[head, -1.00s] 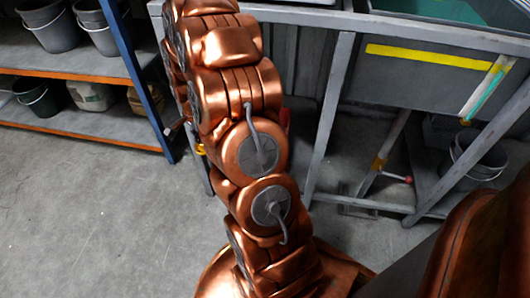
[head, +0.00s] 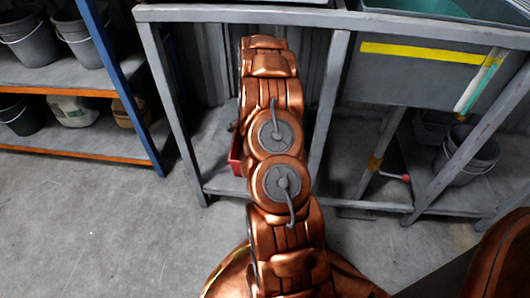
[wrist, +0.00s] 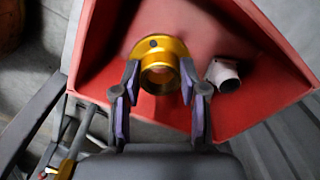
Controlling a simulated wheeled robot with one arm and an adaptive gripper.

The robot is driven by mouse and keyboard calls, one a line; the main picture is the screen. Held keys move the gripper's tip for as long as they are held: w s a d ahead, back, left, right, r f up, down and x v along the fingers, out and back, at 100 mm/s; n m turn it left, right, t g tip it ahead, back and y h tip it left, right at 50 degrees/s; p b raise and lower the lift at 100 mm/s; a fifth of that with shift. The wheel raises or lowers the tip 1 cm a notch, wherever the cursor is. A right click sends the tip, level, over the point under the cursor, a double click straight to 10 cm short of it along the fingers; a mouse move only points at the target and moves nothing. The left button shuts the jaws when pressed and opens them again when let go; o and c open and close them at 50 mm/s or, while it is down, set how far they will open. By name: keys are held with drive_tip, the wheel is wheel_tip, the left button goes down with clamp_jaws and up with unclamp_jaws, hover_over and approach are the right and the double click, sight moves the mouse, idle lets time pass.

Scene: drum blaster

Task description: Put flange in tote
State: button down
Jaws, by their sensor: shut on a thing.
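A gold flange (wrist: 162,54) with a round collar is held between the two fingertips of my gripper (wrist: 158,68) in the wrist view. My gripper is shut on it. The red tote (wrist: 98,62) lies right behind the flange in that view, its sloped walls spreading around it. I cannot tell whether the flange touches the tote. In the head view, a small part of the red tote (head: 236,155) shows at the left of my arm, low inside the grey frame. My arm hides the rest, and the gripper and flange are hidden there.
A white pipe fitting (wrist: 225,75) is in the tote, right of the flange. The grey metal frame (head: 330,105) stands around the tote's place, with posts on both sides. A blue-and-orange shelf (head: 75,75) with buckets is at left. A grey bucket (head: 468,155) stands at right.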

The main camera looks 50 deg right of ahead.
drive_tip(key=shift+d+f, duration=0.15)
drive_tip(key=shift+f, duration=0.15)
wheel_tip(320, 180, down, 10)
drive_tip(key=b, duration=0.4)
drive_tip(key=shift+s+r, duration=0.1)
drive_tip(key=shift+r, duration=0.05)
drive_tip(key=c, duration=0.6)
unclamp_jaws()
drive_tip(key=shift+c, duration=0.2)
wheel_tip(320, 180, up, 8)
drive_tip(key=p, duration=0.3)
